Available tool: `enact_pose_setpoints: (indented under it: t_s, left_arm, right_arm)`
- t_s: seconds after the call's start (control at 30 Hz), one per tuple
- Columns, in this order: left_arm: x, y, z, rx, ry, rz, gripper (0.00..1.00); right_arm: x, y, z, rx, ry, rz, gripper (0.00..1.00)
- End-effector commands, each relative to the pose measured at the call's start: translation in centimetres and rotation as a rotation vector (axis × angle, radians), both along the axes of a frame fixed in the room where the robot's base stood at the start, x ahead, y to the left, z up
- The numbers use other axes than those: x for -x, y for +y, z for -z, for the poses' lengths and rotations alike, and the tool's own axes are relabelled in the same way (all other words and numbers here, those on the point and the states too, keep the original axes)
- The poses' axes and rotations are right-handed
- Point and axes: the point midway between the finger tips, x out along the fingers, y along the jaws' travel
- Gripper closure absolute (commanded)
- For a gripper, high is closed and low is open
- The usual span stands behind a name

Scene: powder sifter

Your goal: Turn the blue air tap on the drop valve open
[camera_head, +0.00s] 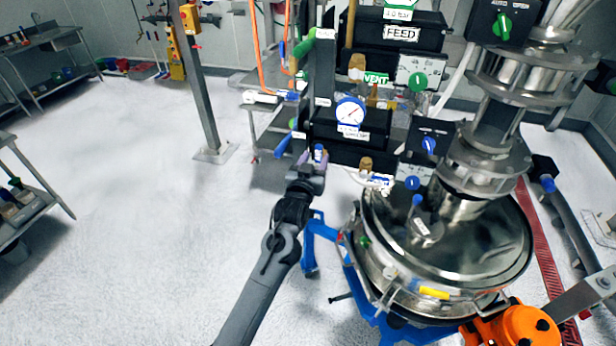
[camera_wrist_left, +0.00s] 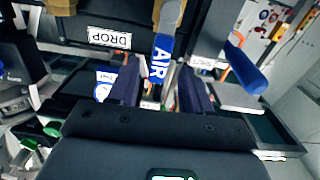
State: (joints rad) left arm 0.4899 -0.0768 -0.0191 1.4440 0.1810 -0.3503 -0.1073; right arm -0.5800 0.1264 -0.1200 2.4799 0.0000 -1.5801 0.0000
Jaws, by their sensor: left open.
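My left gripper (camera_head: 313,160) is open at the front of the black valve block (camera_head: 340,150). In the left wrist view its two dark fingers (camera_wrist_left: 159,88) stand one on each side of the handle, with gaps. I cannot tell whether either finger touches it. My right gripper is not in view.
Another blue lever (camera_wrist_left: 246,70) sits right of the tap in the left wrist view. The steel sifter (camera_head: 480,240) with blue feet stands to the right. The floor (camera_head: 130,200) at left is clear.

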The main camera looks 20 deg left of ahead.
Motion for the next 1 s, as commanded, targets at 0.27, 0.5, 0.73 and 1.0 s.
enact_pose_setpoints:
  t_s: [0.27,0.5,0.73,1.0]
  left_arm:
    - [4.3,-0.5,0.1,0.001,-0.001,0.0,0.51]
    - [6.3,-0.7,0.0,0.001,-0.001,0.0,0.51]
    - [6.7,-0.8,0.0,0.001,0.0,0.0,0.51]
    - [6.7,-0.8,0.0,0.001,0.0,0.0,0.51]
  right_arm:
    - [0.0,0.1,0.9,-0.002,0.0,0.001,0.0]
    - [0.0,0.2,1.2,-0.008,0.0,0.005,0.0]
    - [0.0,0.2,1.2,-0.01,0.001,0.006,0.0]
    - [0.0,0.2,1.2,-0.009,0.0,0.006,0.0]
